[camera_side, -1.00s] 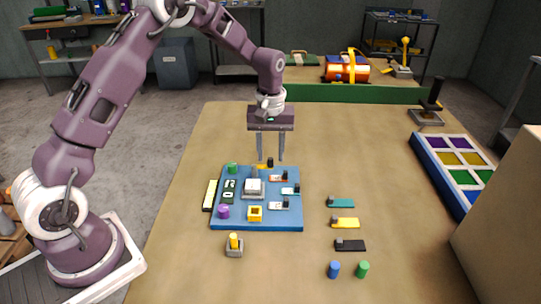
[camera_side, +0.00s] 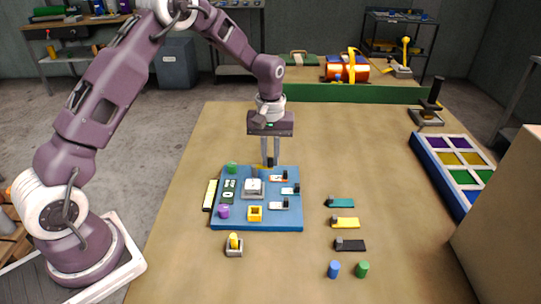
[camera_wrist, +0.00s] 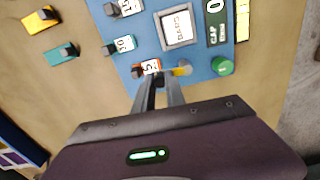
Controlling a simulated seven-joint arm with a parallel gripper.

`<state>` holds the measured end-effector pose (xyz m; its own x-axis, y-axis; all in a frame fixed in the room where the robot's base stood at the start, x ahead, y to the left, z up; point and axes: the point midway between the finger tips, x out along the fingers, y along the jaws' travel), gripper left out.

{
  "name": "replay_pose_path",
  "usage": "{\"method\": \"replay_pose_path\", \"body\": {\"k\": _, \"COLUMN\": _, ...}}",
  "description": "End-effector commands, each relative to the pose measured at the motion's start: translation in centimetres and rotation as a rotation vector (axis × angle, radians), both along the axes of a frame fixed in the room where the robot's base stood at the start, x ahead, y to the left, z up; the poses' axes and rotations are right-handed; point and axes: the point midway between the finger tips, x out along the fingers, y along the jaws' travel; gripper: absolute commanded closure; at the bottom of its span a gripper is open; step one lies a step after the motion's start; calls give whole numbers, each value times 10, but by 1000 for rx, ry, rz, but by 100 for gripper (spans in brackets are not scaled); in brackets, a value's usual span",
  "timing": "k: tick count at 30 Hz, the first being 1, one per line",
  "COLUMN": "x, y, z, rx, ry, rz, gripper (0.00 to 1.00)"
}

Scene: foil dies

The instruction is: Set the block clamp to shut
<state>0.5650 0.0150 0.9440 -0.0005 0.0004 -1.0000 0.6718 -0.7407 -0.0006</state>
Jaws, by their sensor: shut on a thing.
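The blue board (camera_side: 240,224) lies on the table. At its far edge a small black knob (camera_side: 270,162) stands beside a flat yellow piece (camera_side: 259,168); I take these to be the block clamp and its handle. The yellow piece also shows in the wrist view (camera_wrist: 182,70). My gripper (camera_side: 270,164) points straight down with its fingers closed on the black knob. The wrist view shows the fingers (camera_wrist: 158,82) with the dark knob between them, just off the board's edge. The fingers hide part of it, so I cannot tell the clamp's exact setting.
A blue tray (camera_side: 440,180) stands farther right.

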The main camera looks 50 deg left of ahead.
Motion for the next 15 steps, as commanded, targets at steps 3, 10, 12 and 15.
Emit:
{"method": "replay_pose_path", "body": {"k": 3, "x": -2, "y": -2, "z": 1, "rx": 0, "ry": -1, "rz": -63, "gripper": 100}}
{"method": "replay_pose_path", "body": {"k": 10, "x": -9, "y": -7, "z": 1, "rx": -1, "ry": -1, "rz": -257, "gripper": 100}}
{"method": "replay_pose_path", "body": {"k": 12, "x": -12, "y": -8, "z": 1, "rx": -2, "ry": -1, "rz": -323, "gripper": 100}}
{"method": "replay_pose_path", "body": {"k": 15, "x": -16, "y": -9, "z": 1, "rx": -1, "ry": -2, "rz": -418, "gripper": 100}}
